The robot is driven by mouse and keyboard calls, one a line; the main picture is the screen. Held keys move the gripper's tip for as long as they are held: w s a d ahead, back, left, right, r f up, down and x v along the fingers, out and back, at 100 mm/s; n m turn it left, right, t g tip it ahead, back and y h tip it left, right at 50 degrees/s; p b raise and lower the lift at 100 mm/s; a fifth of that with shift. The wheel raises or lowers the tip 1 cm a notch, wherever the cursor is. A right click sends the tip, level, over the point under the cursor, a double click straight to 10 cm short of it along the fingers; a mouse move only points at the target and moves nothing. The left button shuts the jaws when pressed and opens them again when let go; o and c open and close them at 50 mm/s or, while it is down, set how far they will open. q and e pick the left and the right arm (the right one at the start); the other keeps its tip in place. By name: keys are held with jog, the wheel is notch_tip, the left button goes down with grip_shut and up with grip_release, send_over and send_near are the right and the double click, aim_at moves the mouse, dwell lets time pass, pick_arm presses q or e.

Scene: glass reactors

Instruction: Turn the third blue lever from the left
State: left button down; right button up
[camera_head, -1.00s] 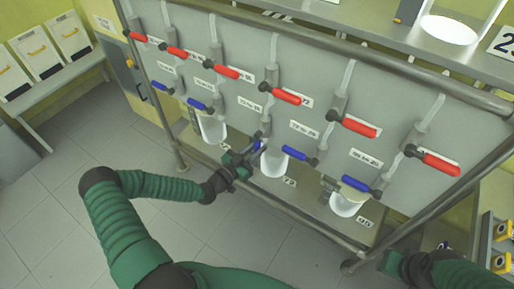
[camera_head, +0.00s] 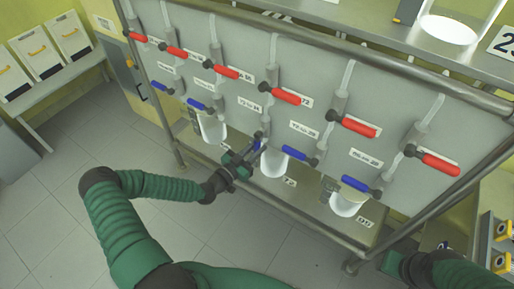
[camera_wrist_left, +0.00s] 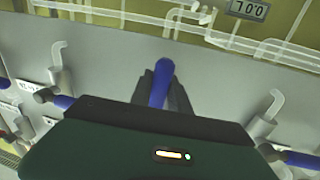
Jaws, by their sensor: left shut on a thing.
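The third blue lever from the left (camera_head: 258,142) is on the front of the panel. It points a different way from the other blue levers, steeply up the picture. My left gripper (camera_head: 250,152) is shut on it and partly hides it. In the left wrist view the lever (camera_wrist_left: 161,80) stands upright between the two dark fingers. Other blue levers flank it: the second (camera_head: 197,104) to the left and the fourth (camera_head: 294,153) to the right. My right gripper (camera_head: 392,262) is at the lower right edge, and its jaws are not clear.
A row of red levers (camera_head: 285,96) runs above the blue ones. A metal rail frame (camera_head: 440,215) borders the panel. The tiled floor (camera_head: 70,180) at left is clear.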

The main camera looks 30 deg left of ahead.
pick_arm(q)
jog(key=shift+a+r, duration=0.1)
jog(key=shift+a, duration=0.1)
jog(key=a+r+m+y, duration=0.1)
jog(key=a+r+m, duration=0.2)
jog(key=m, duration=0.5)
jog(key=a+r+m+g+y, duration=0.1)
jog(key=a+r+m+y, duration=0.1)
jog(key=m, duration=0.5)
jog(key=shift+w+a+r+m+b, duration=0.25)
jog(key=shift+a+r+m+b, duration=0.15)
jog(key=shift+a+r, duration=0.5)
jog(key=shift+d+r, duration=0.15)
jog(key=c, duration=1.2)
grip_release()
jog(key=shift+c, duration=0.2)
